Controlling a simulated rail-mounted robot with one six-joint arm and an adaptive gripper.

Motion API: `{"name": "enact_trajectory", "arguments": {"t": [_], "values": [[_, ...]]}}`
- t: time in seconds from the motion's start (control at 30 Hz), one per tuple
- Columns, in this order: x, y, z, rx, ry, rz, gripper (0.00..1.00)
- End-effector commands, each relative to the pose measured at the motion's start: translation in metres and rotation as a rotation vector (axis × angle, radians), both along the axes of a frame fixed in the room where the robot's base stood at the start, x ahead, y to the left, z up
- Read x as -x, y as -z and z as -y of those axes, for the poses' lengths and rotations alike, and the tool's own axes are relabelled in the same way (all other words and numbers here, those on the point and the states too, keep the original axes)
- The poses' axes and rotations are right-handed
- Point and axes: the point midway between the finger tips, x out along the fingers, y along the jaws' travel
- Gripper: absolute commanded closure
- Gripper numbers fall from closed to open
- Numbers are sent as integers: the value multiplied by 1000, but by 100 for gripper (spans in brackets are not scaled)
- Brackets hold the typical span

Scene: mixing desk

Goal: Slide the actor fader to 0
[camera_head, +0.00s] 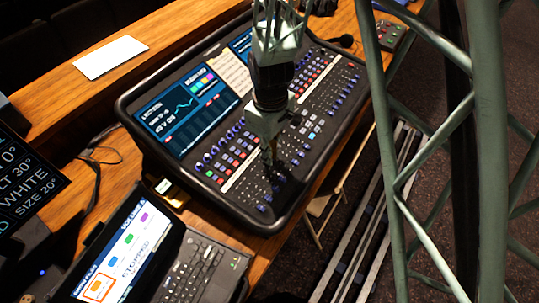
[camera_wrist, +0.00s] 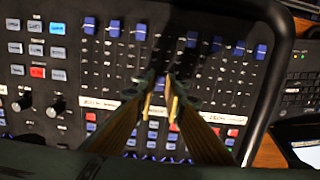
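The mixing desk (camera_head: 130,104) lies tilted in the head view, with my gripper (camera_head: 270,168) pointing down over its lower fader bank. In the wrist view, several blue fader caps stand in a row at the top of their tracks. One blue fader cap (camera_wrist: 159,85) sits lower on its track, right at the fingertips of my gripper (camera_wrist: 166,82). The fingers are close together, with only a narrow gap. The fingertips partly hide this cap, so I cannot tell whether they grip it or only touch it. The labels are too small to read, so which fader is the actor one is unclear.
A laptop (camera_head: 205,262) stands in front of the desk. A white sheet (camera_head: 110,57) lies on the wooden ledge behind. Dark knobs (camera_wrist: 56,105) and lit buttons (camera_wrist: 37,72) lie left of the faders. Green metal truss bars (camera_head: 385,150) stand to the right.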

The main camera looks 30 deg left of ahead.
Motion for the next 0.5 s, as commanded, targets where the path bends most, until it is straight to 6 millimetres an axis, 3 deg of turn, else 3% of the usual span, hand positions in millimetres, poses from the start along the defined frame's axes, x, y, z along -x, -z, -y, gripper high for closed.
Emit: {"name": "enact_trajectory", "arguments": {"t": [0.5], "values": [[0, -3, 0, -1, 0, 1, 86]]}}
